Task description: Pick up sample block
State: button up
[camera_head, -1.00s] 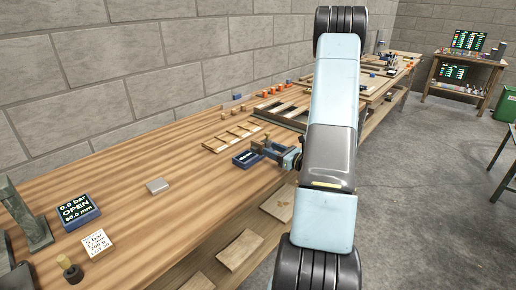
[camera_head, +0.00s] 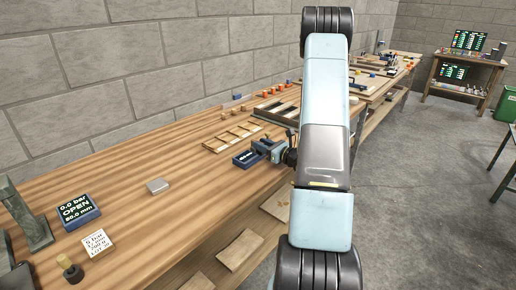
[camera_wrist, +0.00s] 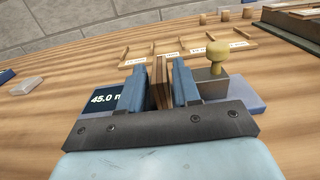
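In the wrist view, my gripper (camera_wrist: 161,88) has its two blue fingers on either side of an upright brown wooden block (camera_wrist: 160,82), which looks layered and seems to be the sample block. The fingers are close to its sides; I cannot tell whether both touch it. The block's lower part is hidden behind the gripper's dark crossbar. In the head view, my gripper (camera_head: 267,149) is low over the bench beside a blue display box (camera_head: 246,159). The block cannot be made out there.
The box's display (camera_wrist: 104,98) reads 45.0. A grey block with a yellowish knob (camera_wrist: 218,52) stands right of the fingers. A wooden frame (camera_head: 233,136) lies behind. A small grey block (camera_head: 157,186) and a display reading OPEN (camera_head: 77,211) are on the left. Bare wood lies between.

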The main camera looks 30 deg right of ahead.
grip_shut()
